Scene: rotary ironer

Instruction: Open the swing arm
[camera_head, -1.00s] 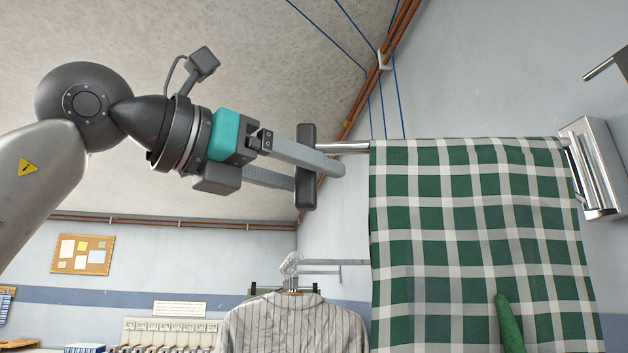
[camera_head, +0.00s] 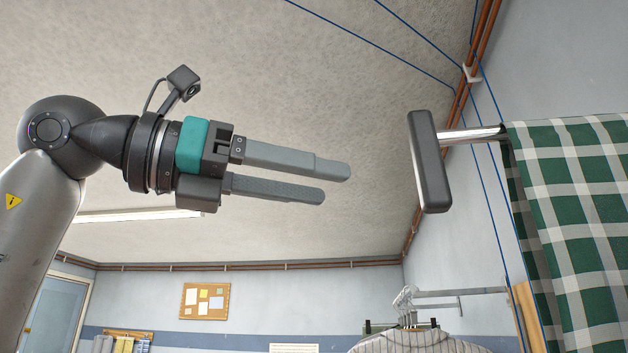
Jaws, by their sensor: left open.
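The swing arm is a shiny metal bar (camera_head: 470,135) with a dark grey upright handle (camera_head: 429,162) at its left end. A green and white checked cloth (camera_head: 585,200) hangs over the bar and runs out of the picture on the right. The bar's wall end is out of view. My left gripper (camera_head: 333,184) points right toward the handle. Its two long grey fingers are apart and empty, with a clear gap between the fingertips and the handle. My right gripper is not in view.
A striped shirt (camera_head: 418,342) hangs on a metal wall rail (camera_head: 460,293) below the bar. Blue lines (camera_head: 400,55) run overhead to copper pipes (camera_head: 462,95) on the wall. A cork board (camera_head: 204,301) hangs on the back wall. The space around my left gripper is clear.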

